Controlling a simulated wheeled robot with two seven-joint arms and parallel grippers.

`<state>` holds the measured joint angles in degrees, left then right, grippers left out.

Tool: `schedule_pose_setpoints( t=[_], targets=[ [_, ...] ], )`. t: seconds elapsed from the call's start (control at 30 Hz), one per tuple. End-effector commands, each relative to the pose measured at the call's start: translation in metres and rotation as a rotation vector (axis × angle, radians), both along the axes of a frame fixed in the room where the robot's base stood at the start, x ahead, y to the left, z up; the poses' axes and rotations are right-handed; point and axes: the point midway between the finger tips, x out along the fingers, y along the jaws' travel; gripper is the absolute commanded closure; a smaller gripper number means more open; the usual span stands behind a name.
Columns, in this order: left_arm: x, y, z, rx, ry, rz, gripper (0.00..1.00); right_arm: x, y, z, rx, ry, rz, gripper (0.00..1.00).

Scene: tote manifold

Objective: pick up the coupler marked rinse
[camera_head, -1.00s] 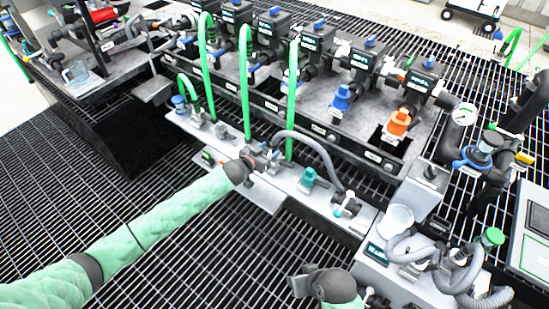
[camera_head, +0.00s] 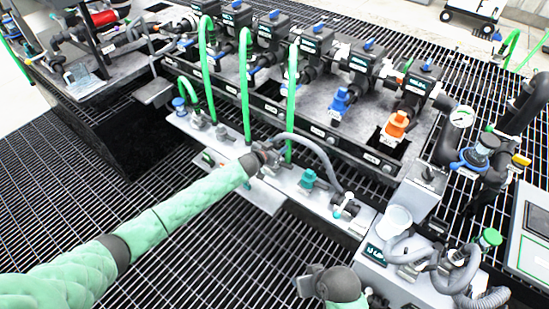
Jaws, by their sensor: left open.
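A light shelf (camera_head: 322,207) in front of the valve row carries several small couplers. A teal one (camera_head: 308,180) stands near its middle, a dark one with a white part (camera_head: 345,206) is at its right, and a blue-topped one (camera_head: 180,106) is at its left. I cannot read which is marked rinse. My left gripper (camera_head: 268,157) is open over the shelf, left of the teal coupler, by the left end of a grey hose (camera_head: 318,152). The gripper hides what is directly there. My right gripper (camera_head: 374,299) shows only partly at the bottom edge, its jaws unclear.
Black valves with labels stand behind, with blue (camera_head: 340,102) and orange (camera_head: 396,125) fittings below. Green hoses (camera_head: 244,85) drop to the shelf near my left gripper. A grey box (camera_head: 400,275) with coiled hoses is at lower right. Open grating (camera_head: 190,260) lies in front.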

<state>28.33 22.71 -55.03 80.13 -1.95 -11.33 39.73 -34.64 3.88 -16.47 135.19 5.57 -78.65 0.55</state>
Motion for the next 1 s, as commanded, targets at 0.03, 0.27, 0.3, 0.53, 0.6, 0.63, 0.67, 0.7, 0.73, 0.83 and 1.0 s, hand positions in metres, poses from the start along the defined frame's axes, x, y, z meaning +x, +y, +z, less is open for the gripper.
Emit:
schedule_pose_setpoints(
  t=[0.03, 0.27, 0.3, 0.53, 0.6, 0.63, 0.67, 0.7, 0.73, 0.83, 1.0],
  targets=[
    [0.000, 0.000, 0.000, 0.000, 0.000, 0.000, 0.49, 0.000, 0.000, 0.000, 0.000, 0.000, 0.000, 0.64],
    [0.000, 0.000, 0.000, 0.000, 0.000, 0.000, 0.91, 0.000, 0.001, 0.001, 0.002, 0.000, 0.002, 0.64],
    [0.000, 0.000, 0.000, 0.000, 0.000, 0.000, 0.98, 0.000, 0.001, 0.001, 0.002, 0.000, 0.002, 0.64],
    [0.000, 0.000, 0.001, -0.001, -0.001, 0.000, 1.00, -0.001, 0.001, 0.001, 0.003, -0.001, 0.002, 0.64],
    [0.000, 0.000, 0.001, -0.001, -0.001, 0.000, 1.00, 0.000, 0.001, 0.001, 0.003, -0.001, 0.002, 0.64],
    [0.000, 0.000, 0.001, -0.001, -0.001, 0.000, 1.00, 0.000, 0.001, 0.001, 0.003, -0.001, 0.002, 0.64],
    [0.000, 0.000, 0.002, 0.000, -0.002, 0.000, 1.00, 0.000, 0.001, 0.001, 0.003, -0.001, 0.002, 0.64],
    [0.000, 0.000, 0.003, 0.000, -0.002, 0.000, 1.00, 0.000, 0.001, 0.001, 0.003, -0.002, 0.002, 0.64],
    [0.001, 0.000, 0.005, -0.001, -0.003, 0.000, 1.00, 0.000, 0.002, 0.001, 0.003, -0.002, 0.002, 0.64],
    [0.001, 0.001, 0.014, 0.000, -0.002, 0.001, 1.00, 0.001, 0.002, 0.000, 0.006, -0.006, 0.001, 0.64],
    [0.001, 0.001, 0.045, -0.001, -0.006, -0.002, 1.00, 0.003, 0.007, -0.004, 0.018, -0.015, 0.005, 0.64]
  ],
)
